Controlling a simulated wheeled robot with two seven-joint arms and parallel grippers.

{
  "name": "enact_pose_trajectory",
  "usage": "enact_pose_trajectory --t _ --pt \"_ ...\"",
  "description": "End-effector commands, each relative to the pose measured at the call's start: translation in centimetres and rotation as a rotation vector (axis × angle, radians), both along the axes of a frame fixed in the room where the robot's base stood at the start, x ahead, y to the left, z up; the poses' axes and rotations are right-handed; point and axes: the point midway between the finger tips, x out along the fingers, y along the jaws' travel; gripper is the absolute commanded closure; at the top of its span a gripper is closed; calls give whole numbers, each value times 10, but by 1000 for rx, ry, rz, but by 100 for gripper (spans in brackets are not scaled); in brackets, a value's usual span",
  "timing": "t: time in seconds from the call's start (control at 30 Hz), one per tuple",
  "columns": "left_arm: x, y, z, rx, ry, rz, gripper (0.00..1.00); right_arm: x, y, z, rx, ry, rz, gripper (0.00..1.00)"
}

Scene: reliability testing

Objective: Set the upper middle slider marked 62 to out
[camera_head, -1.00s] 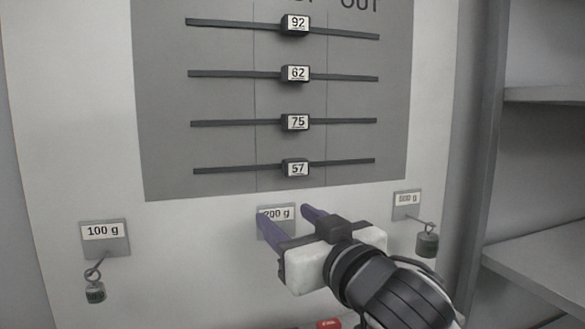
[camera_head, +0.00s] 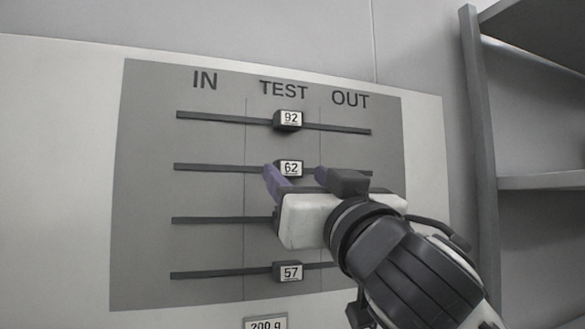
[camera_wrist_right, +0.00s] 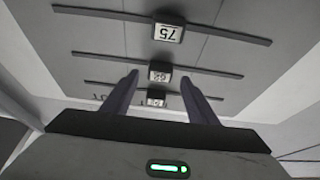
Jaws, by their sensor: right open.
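The slider marked 62 (camera_head: 291,168) is a dark block with a white label on the second rail from the top. It stands in the middle, in the TEST column of the grey panel (camera_head: 145,140). The OUT column is to its right. My right gripper (camera_head: 294,173) is open, with its two purple fingers in front of the slider, one to each side in the picture. In the right wrist view the slider 62 (camera_wrist_right: 160,74) shows upside down between the open fingers (camera_wrist_right: 156,95). I cannot tell whether they touch it. My left gripper is not in view.
Slider 92 (camera_head: 289,119) is above and slider 57 (camera_head: 289,272) below, both in the middle column. Slider 75 (camera_wrist_right: 168,33) is hidden by my gripper in the head view. A grey shelf (camera_head: 545,181) stands to the right.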

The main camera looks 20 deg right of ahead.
Motion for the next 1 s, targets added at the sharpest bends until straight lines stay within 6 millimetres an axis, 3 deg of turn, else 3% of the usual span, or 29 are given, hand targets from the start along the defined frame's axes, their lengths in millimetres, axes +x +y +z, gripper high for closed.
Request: enact_pose_trajectory --t 0.23,0.57,0.9,1.0 --pt "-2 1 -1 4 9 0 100 28 1 12 -1 0 -1 47" --pt "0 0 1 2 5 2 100 32 1 13 -1 0 1 47" --pt "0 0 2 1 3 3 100 32 1 13 -1 0 1 100" --pt "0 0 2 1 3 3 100 32 1 13 -1 1 2 100"
